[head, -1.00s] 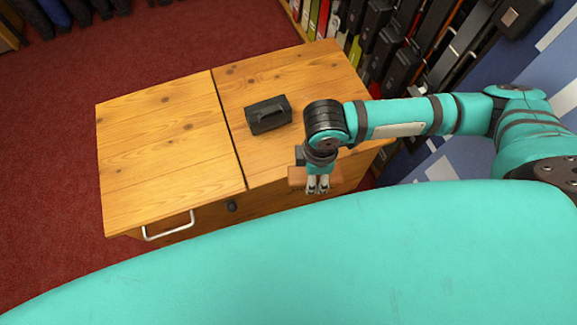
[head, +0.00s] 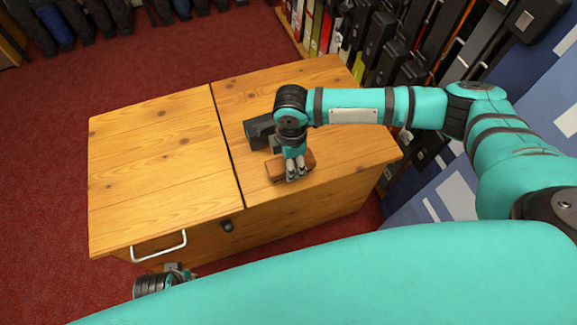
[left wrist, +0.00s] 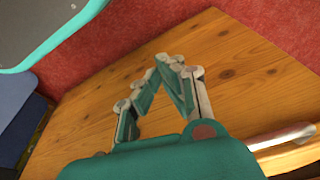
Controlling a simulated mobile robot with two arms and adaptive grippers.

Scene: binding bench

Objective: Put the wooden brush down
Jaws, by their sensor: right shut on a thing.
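The wooden brush (head: 276,171) is a brown block, partly hidden by my right gripper (head: 296,176). That gripper points down and is shut on the brush. The brush is low over the front part of the bench's right half (head: 350,160), close to the front edge. I cannot tell whether its underside touches the wood. My left gripper (head: 182,276) shows only in part at the bottom of the head view, below the bench's front left corner. In the left wrist view its fingertips (left wrist: 160,66) come together with nothing between them, with bench wood behind.
A black case (head: 258,131) stands on the bench right behind the brush, partly behind my right arm. The bench's left half (head: 160,165) is clear. A metal handle (head: 158,247) and a dark knob (head: 227,226) stick out at the front. Shelves with binders (head: 310,28) stand behind.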

